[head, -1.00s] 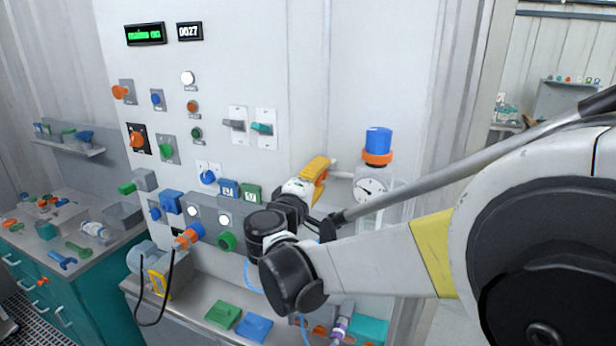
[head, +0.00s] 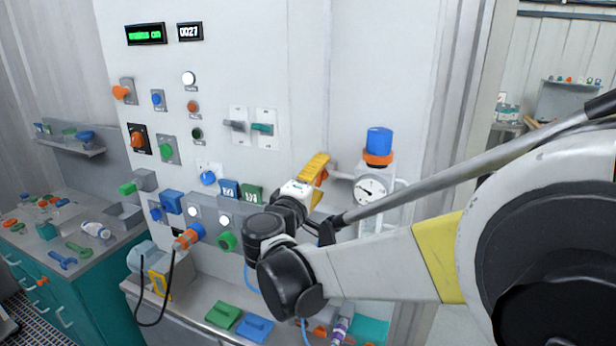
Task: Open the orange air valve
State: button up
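The orange air valve shows as a yellow-orange handle (head: 315,166) on the panel, beside the short pipe that runs to the round gauge. The handle stands upright, tilted a little to the right. My gripper (head: 297,189) is at the end of my black wrist, right at the lower left of the handle. In this view it overlaps the handle's lower part. Its fingers are hidden, so I cannot tell whether they touch or grip the handle. The valve's body is also mostly hidden behind my wrist.
A round gauge (head: 371,189) under a blue-capped regulator (head: 379,142) is right of the handle. Switches and buttons cover the panel to the left, with a green knob (head: 227,241) near my wrist. A shelf below holds green and blue blocks (head: 254,328).

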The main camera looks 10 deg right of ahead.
jog(key=v, duration=1.1)
jog(key=shift+s, duration=0.1)
jog(key=s+d+f+m+g+y+b, duration=0.25)
jog(key=s+d+f, duration=0.2)
jog(key=f, duration=0.25)
jog(key=s+d+f+m+g+y+b, duration=0.1)
jog(key=s+d+f+g+b, duration=0.25)
jog(key=d+f, duration=0.3)
jog(key=s+a+f+m+y+b, duration=0.2)
jog(key=s+f+y, duration=0.1)
jog(key=s+f, duration=0.3)
jog(key=s+a+f+m+g+y+b, duration=0.1)
jog(key=s+a+f+m+y+b, duration=0.1)
jog(key=s+f, duration=0.4)
jog(key=shift+f+m+y+b, duration=0.2)
jog(key=shift+m+y+b, duration=0.3)
jog(key=shift+m+y, duration=0.4)
jog(key=shift+s+a, duration=0.1)
jog(key=shift+s, duration=0.05)
